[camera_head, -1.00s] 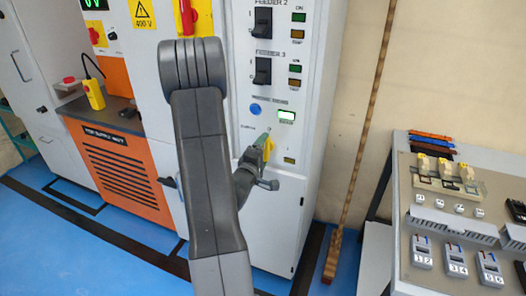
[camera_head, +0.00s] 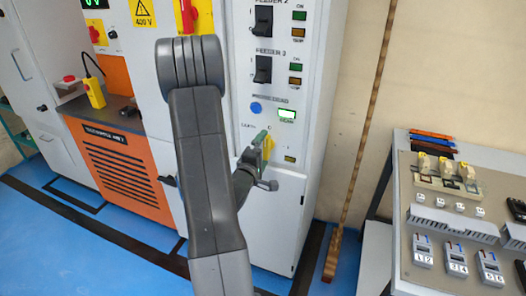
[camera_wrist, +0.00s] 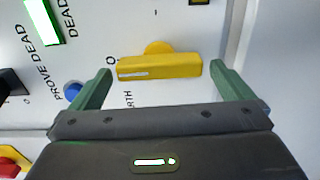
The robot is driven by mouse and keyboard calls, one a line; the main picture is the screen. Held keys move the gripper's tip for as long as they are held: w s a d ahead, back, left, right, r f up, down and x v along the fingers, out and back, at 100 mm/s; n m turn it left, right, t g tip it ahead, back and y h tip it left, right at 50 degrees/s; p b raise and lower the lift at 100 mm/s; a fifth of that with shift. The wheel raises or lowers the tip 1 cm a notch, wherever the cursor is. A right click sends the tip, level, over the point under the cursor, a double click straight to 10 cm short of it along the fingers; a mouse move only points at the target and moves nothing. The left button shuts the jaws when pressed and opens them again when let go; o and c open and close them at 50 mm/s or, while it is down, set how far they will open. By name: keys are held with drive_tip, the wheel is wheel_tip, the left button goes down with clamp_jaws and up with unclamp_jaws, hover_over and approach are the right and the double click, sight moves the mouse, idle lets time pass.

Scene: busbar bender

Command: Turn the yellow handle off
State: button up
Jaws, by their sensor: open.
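The yellow handle (camera_wrist: 160,67) is on the white cabinet front, below the lit green window. In the wrist view its bar runs across the picture, between my gripper's two green fingers. My gripper (camera_wrist: 160,82) is open, with one finger off each end of the bar and a gap on both sides.
A blue button (camera_wrist: 72,92) and a lit green window (camera_wrist: 43,20) are near the handle. Black feeder switches (camera_head: 263,68) are higher on the panel. A bench with breakers (camera_head: 456,258) stands at right; a brown pole (camera_head: 357,150) leans between.

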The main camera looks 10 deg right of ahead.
drive_tip(key=b+v, duration=0.1)
drive_tip(key=v, duration=1.2)
drive_tip(key=shift+w, duration=0.15)
drive_tip(key=p+x, duration=0.1)
drive_tip(key=x, duration=1.2)
drive_tip(key=shift+w+d, duration=0.25)
drive_tip(key=shift+s, duration=0.1)
